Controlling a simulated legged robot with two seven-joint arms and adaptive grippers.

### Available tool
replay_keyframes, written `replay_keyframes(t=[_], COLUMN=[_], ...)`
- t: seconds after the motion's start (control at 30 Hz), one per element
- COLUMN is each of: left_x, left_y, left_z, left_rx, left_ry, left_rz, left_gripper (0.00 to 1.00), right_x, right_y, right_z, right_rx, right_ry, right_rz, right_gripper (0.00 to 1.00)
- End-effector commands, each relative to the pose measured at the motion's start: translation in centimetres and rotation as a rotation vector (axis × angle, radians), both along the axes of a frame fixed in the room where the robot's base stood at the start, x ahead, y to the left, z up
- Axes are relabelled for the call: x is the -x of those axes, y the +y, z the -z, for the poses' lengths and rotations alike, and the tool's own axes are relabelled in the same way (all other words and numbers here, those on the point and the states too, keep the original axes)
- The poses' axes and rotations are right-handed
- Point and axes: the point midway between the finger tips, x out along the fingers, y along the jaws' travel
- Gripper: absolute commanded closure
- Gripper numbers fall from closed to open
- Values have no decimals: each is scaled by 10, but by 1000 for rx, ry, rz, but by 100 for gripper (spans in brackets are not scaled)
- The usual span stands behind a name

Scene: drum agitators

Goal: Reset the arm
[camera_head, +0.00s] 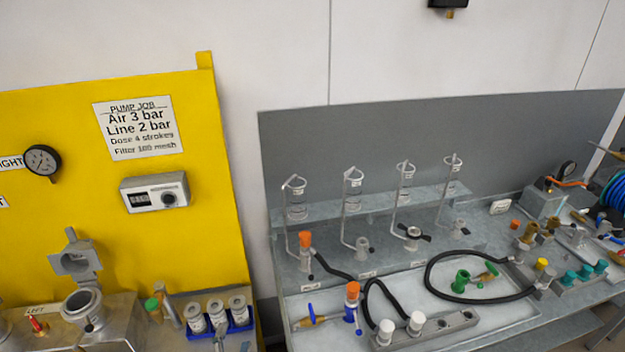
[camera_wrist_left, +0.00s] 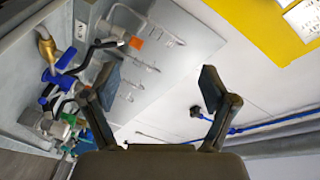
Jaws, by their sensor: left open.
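My left gripper (camera_wrist_left: 160,88) shows in the left wrist view with its two dark fingers spread wide apart. Nothing is between the fingers; behind the gap is pale wall and the bench's grey back panel. I cannot make the gripper out clearly in the head view. My right gripper is in neither view.
The grey bench (camera_head: 480,240) carries glass cylinders on a shelf, black hoses (camera_head: 440,262), a white-capped block (camera_head: 425,330) and coloured fittings. A yellow panel (camera_head: 60,130) stands left, above a blue rack (camera_head: 225,325) of white-topped containers. The wall above the bench is mostly clear.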

Motion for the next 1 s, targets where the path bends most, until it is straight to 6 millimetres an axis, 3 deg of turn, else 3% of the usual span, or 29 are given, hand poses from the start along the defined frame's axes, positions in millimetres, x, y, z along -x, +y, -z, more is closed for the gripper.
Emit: replay_keyframes(t=[0.03,0.1,0.2,0.4,0.6,0.87,1.0], left_x=[16,43,84,162,230,214,219], left_y=[14,26,32,28,17,17,17], left_z=[37,81,128,182,214,315,382], left_rx=[127,280,437,637,758,736,724], left_ry=[157,354,581,917,1182,1209,1233], left_rz=[-75,-173,-288,-467,-612,-620,-626], left_gripper=[15,15,15,15,15,15,15], right_x=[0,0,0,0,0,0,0], right_y=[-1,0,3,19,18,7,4], right_z=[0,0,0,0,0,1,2], right_rx=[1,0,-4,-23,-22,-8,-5], right_ry=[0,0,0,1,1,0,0], right_rz=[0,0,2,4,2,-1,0], right_gripper=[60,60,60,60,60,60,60])
